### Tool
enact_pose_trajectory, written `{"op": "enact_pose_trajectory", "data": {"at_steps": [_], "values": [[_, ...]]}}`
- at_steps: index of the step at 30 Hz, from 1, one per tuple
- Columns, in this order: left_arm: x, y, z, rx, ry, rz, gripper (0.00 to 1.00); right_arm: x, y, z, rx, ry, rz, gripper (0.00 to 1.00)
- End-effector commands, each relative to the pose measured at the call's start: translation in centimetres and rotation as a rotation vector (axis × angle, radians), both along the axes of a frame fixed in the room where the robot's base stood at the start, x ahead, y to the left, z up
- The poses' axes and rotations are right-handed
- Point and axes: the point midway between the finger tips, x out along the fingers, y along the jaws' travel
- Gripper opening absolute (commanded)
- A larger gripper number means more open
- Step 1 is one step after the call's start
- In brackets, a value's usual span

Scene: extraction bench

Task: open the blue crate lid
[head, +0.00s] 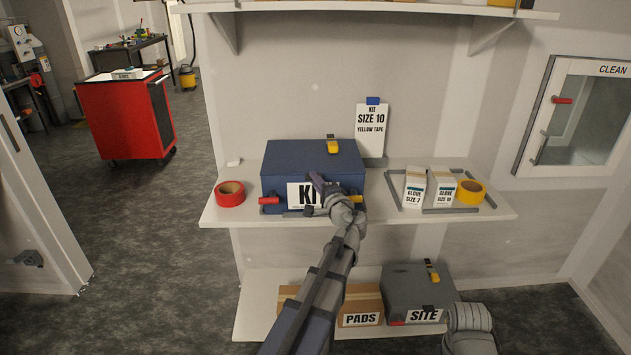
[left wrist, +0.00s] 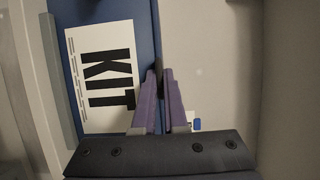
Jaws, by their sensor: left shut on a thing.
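My left gripper (head: 317,182) is at the crate's front, by the lid's front edge and partly over the label. In the left wrist view the purple fingers (left wrist: 164,85) are close together on the lid's edge, beside the KIT label (left wrist: 100,75). The fingers and arm hide part of the crate's front. My right gripper is out of view; a grey part of my right arm shows at lower right.
A red tape roll (head: 230,193) is left of the crate. Glove boxes (head: 414,187) and a yellow tape roll (head: 470,192) stand to its right. A SIZE 10 card (head: 370,130) stands behind. The grey SITE crate (head: 410,283) is on the lower shelf. A shelf (head: 370,12) hangs above.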

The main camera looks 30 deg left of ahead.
Motion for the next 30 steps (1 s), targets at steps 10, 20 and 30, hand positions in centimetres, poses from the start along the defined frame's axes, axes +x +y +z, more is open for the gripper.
{"op": "enact_pose_trajectory", "data": {"at_steps": [10, 20, 30], "values": [[0.2, 0.2, 3.4, -0.043, 0.066, 0.003, 0.00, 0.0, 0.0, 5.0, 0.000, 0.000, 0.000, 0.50], [1.0, 0.7, 8.1, -0.124, 0.201, 0.004, 0.00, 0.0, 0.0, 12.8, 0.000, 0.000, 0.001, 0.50], [2.7, 1.6, 12.6, -0.137, 0.224, 0.001, 0.00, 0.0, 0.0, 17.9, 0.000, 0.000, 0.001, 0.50]]}}
